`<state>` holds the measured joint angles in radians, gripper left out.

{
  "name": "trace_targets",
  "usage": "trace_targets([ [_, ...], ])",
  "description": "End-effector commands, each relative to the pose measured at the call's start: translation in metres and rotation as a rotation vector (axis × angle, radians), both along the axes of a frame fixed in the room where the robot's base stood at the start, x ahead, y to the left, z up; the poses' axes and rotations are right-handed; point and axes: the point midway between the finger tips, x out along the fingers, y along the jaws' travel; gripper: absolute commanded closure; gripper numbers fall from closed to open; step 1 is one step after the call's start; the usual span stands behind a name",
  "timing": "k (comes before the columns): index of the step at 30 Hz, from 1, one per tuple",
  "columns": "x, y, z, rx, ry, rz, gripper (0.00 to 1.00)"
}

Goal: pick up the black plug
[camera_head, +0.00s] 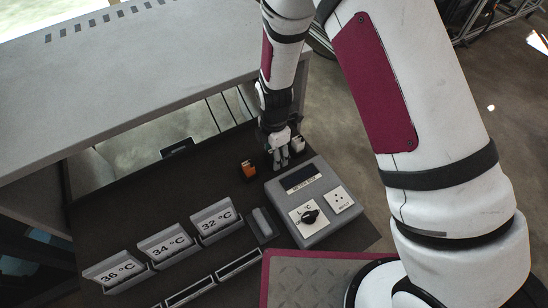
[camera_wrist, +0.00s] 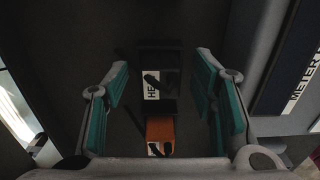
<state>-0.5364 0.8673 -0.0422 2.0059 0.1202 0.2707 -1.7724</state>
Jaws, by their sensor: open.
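My gripper (camera_head: 281,160) points down over the dark bench top, just behind the grey meter box (camera_head: 313,208). In the wrist view my gripper (camera_wrist: 163,103) has its two teal-padded fingers spread apart with nothing held between them. Between and below them are a dark, plug-like piece (camera_wrist: 152,77) over a white label starting "HE", a dark block (camera_wrist: 160,106) and an orange block (camera_wrist: 160,130). The dark pieces blend into the dark surface, so I cannot tell surely which is the black plug. The orange block also shows in the head view (camera_head: 248,170), left of my gripper.
The meter box has a black knob and an input socket. Signs reading 32 °C (camera_head: 215,220), 34 °C (camera_head: 172,246) and 36 °C (camera_head: 117,270) stand to its left. A small white piece (camera_head: 298,145) is beside my gripper. A grey shelf (camera_head: 130,85) overhangs the back left.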

Motion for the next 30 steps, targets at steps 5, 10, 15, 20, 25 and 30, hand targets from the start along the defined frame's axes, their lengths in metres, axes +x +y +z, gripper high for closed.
trace_targets([
  [5, 0.0, 0.0, 0.0, 0.0, 0.0, 0.0, 0.48],
  [10, 0.0, 0.0, 0.0, 0.0, 0.0, 0.0, 0.8],
  [15, 0.0, 0.0, 0.0, 0.0, 0.0, 0.0, 1.0],
  [20, 0.0, 0.0, 0.0, 0.0, 0.0, -0.001, 1.0],
  [25, 0.001, 0.0, 0.011, 0.003, -0.002, -0.002, 1.0],
  [30, 0.001, 0.001, 0.042, 0.002, -0.003, -0.001, 1.0],
])
